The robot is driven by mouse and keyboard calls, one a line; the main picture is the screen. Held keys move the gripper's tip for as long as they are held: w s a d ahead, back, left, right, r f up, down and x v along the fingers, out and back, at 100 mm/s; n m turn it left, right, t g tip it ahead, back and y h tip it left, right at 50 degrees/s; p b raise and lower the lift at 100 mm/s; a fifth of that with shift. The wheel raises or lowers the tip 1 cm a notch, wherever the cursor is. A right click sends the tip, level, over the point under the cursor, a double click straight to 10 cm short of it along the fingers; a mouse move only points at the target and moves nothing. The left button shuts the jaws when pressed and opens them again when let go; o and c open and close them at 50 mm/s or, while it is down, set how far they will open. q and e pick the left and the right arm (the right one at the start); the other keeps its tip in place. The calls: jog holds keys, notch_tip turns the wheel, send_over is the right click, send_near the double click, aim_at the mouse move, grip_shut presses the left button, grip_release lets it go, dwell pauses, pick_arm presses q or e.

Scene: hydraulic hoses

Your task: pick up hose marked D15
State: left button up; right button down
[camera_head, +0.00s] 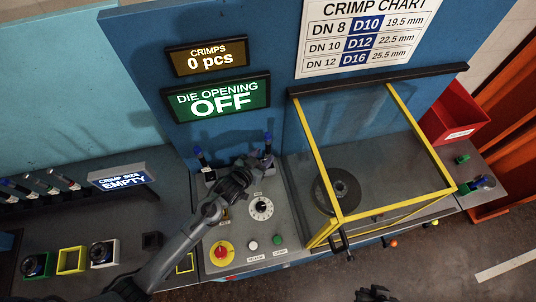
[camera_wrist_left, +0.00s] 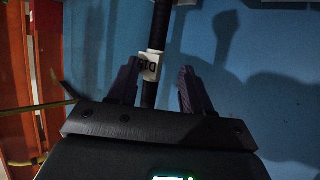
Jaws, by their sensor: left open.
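My left gripper (camera_head: 243,170) is over the grey console in front of the blue panel, between two blue-tipped uprights (camera_head: 199,157) (camera_head: 267,144). In the left wrist view its jaws (camera_wrist_left: 158,80) are open. A black hose (camera_wrist_left: 159,28) with a white label (camera_wrist_left: 149,65) runs upright between the two fingers, nearer the left one. The label's print is small and dim, so I cannot read its marking surely. The fingers are not visibly closed on the hose. A dark part at the bottom edge of the head view may be my right gripper (camera_head: 375,295).
A yellow-framed clear guard (camera_head: 390,110) stands right of the console, over a dark round die (camera_head: 338,192). A red bin (camera_head: 455,112) is farther right. Several hose ends (camera_head: 35,187) stand in a rack at left, near the "EMPTY" display (camera_head: 122,177). A red-and-yellow knob (camera_head: 221,253) is below my gripper.

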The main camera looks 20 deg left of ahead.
aim_at(267, 156)
pick_arm(q)
jog(key=w+f, duration=0.1)
jog(key=w+d, duration=0.1)
jog(key=w, duration=0.1)
jog(key=shift+d+f+p, duration=0.2)
jog(key=shift+f+p, duration=0.15)
jog(key=shift+f, duration=0.05)
jog(key=shift+w+d+f, duration=0.1)
jog(key=shift+w+f, duration=0.2)
jog(key=shift+w, duration=0.35)
jog(key=shift+c, duration=0.4)
grip_shut()
